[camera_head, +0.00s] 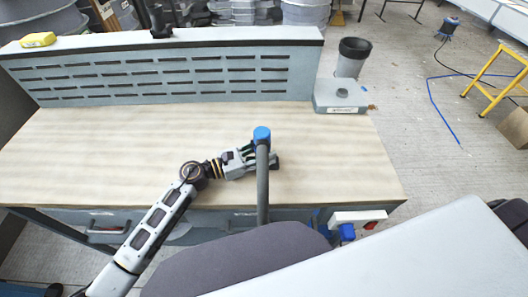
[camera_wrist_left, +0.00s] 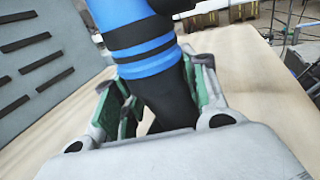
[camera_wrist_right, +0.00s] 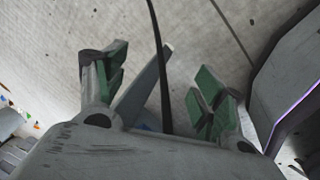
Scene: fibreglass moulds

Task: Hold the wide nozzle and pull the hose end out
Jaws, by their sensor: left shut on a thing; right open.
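The wide nozzle, black with a blue banded collar, stands between my left fingers in the left wrist view (camera_wrist_left: 165,98). My left gripper (camera_wrist_left: 155,100) is shut on its black part, just below the collar. In the head view the blue piece (camera_head: 262,134) shows above my left gripper (camera_head: 258,158), over the bench. The grey hose (camera_head: 262,190) runs from the blue piece toward me past the bench's front edge; its lower end is hidden. My right gripper (camera_wrist_right: 155,90) is open in the right wrist view, with nothing gripped between its fingers. It is out of the head view.
The wooden bench top (camera_head: 90,150) is mostly clear, with a slotted grey panel (camera_head: 180,75) behind it. A yellow stool (camera_head: 490,75) and blue cable (camera_head: 440,112) are on the floor.

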